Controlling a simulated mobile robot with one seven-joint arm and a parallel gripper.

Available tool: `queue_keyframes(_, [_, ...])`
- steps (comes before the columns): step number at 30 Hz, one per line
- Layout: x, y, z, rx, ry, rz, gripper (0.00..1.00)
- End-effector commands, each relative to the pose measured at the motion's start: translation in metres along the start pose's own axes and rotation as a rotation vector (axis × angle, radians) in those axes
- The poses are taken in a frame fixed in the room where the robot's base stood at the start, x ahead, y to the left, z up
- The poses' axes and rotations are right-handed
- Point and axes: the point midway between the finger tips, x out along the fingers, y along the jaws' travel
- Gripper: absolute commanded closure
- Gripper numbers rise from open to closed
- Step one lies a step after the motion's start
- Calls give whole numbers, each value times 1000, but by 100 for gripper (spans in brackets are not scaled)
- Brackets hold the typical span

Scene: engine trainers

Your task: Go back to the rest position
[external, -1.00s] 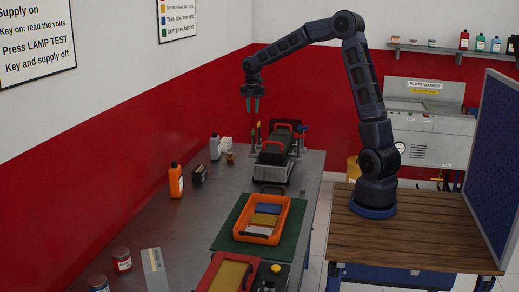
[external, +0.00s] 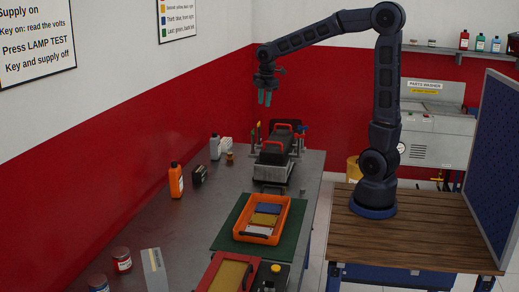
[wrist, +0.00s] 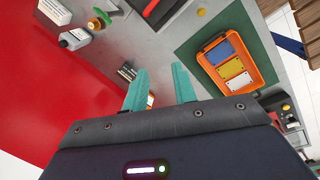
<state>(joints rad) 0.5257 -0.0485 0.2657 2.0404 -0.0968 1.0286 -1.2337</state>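My gripper (external: 265,97) hangs in the air above the back part of the grey workbench, fingers pointing down. In the wrist view its two teal fingers (wrist: 160,92) stand apart with nothing held between them. My arm is raised, its elbow high over the wooden stand. Below the gripper and slightly to the right, a dark engine unit with red handles (external: 275,152) sits on the bench, clear of the fingers.
An orange tray (external: 240,236) with blue, yellow and white plates lies on a green mat (external: 221,240). An orange bottle (external: 176,181) and small containers stand at left. A blue panel (external: 492,170) rises at right. The air around my gripper is clear.

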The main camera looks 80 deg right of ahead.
Motion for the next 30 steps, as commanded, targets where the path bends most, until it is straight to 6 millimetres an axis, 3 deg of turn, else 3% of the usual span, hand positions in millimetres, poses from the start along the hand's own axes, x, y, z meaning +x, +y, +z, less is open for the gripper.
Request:
queue_keyframes(6, [-30,-66,-13,203,23,58,73])
queue_keyframes(15, [-52,-151,-15,493,103,108,73])
queue_keyframes(24, [-54,-232,-4,780,223,107,73])
queue_keyframes(30, [-48,-273,4,941,302,76,73])
